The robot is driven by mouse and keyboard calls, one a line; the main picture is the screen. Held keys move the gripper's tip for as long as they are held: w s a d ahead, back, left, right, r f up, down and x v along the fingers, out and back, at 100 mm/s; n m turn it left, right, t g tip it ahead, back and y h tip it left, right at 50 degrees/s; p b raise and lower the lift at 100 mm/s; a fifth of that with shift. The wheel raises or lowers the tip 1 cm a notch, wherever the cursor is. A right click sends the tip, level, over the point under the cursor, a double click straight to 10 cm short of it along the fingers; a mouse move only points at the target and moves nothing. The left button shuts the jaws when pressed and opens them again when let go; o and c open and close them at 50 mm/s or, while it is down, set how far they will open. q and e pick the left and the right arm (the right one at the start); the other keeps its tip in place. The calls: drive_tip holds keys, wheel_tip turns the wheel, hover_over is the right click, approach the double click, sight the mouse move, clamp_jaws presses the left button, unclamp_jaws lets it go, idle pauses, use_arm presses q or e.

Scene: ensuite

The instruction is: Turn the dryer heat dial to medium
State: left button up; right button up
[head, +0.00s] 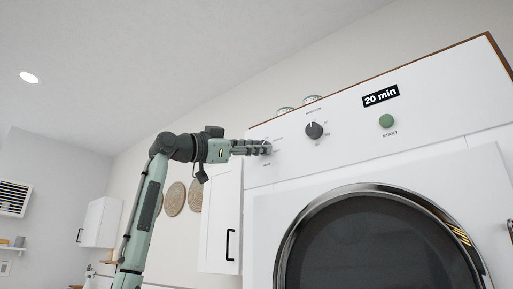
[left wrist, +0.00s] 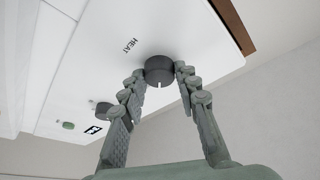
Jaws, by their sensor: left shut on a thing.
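The dark round heat dial (left wrist: 159,68) sits on the white dryer panel beside the word HEAT in the left wrist view. A light pointer mark shows on its edge facing the gripper's palm. My left gripper (left wrist: 159,74) has one fingertip on each side of the dial and is shut on it. In the head view my left gripper (head: 266,148) reaches the left end of the dryer panel (head: 350,120) and hides most of the dial. The setting words around the dial are too small or hidden to read. My right gripper is not in view.
A second dark dial (head: 314,130), a display (head: 380,95) reading 20 min and a green start button (head: 387,121) lie further right on the panel. The round dryer door (head: 340,192) is below. A white cabinet (head: 220,225) stands left of the dryer.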

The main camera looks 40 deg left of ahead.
use_arm(q)
drive_tip(key=shift+r+m+g+h, duration=0.1)
drive_tip(key=shift+m+g+h, duration=0.4)
drive_tip(key=shift+m, duration=0.9)
drive_tip(key=o, duration=1.2)
drive_tip(key=shift+c, duration=0.2)
drive_tip(key=v, duration=1.2)
drive_tip(key=shift+r, duration=0.15)
